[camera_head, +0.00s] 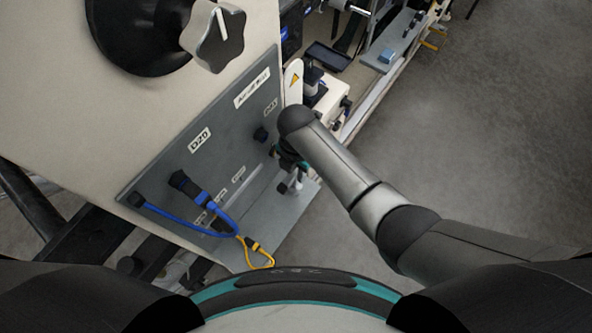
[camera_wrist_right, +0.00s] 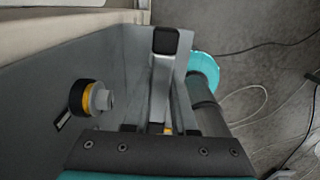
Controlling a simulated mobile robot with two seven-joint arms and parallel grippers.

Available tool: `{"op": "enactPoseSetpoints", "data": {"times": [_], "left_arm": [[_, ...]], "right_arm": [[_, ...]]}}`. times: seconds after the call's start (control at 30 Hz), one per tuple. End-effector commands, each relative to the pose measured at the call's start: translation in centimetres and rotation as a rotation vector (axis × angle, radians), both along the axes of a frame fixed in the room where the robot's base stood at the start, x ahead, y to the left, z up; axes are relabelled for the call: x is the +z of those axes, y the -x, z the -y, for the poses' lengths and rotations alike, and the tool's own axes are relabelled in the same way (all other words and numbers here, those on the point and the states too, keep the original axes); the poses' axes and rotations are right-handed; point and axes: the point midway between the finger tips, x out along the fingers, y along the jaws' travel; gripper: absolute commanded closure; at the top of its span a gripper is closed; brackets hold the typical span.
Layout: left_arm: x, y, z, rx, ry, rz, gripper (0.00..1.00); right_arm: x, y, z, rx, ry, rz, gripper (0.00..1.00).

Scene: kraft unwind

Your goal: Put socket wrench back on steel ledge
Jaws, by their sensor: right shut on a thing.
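My right gripper (camera_wrist_right: 165,85) is shut on a slim grey metal thing that I take to be the socket wrench. The fingers hide most of it, and its ends are not clear. In the head view my right gripper (camera_head: 291,163) is beside the grey panel's right edge, partly hidden under my own wrist. A grey steel ledge (camera_head: 290,214) juts from the panel's lower edge, below the gripper in the picture. I cannot tell whether the held thing touches the ledge. My left gripper is in neither view.
The grey panel (camera_head: 160,178) carries a blue cable (camera_head: 180,219), a yellow cable (camera_head: 262,259) and several dark connectors. A black and yellow knob (camera_wrist_right: 90,98) stands out left of the gripper in the wrist view. Bare floor (camera_head: 480,130) lies to the right.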

Motion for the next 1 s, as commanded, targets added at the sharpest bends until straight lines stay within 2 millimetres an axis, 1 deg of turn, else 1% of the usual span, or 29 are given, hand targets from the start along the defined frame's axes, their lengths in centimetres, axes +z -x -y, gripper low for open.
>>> {"op": "enactPoseSetpoints", "data": {"times": [0.13,0.23,0.27,0.5,0.53,0.8,0.93,1.0], "left_arm": [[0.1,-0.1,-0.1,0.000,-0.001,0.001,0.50],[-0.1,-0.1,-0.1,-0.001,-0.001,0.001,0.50],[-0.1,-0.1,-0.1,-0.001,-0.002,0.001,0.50],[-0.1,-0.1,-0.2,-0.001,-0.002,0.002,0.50],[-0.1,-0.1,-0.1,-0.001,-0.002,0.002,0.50],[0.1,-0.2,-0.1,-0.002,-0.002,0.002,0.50],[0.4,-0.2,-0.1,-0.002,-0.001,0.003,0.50],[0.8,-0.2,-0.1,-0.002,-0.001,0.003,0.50]], "right_arm": [[0.1,-0.1,0.0,0.000,-0.001,0.002,1.00],[-0.1,-0.1,0.0,0.000,0.000,0.001,1.00],[-0.2,0.0,0.0,0.000,0.001,-0.001,0.74],[-0.1,0.0,0.0,0.000,0.001,-0.001,0.47],[-0.1,0.0,0.0,0.000,0.001,-0.001,0.45],[0.0,0.0,0.0,0.000,0.000,0.000,0.45],[1.0,-0.1,0.1,0.000,0.001,0.001,0.45],[2.0,-0.1,0.1,0.000,0.000,0.001,0.45]]}}
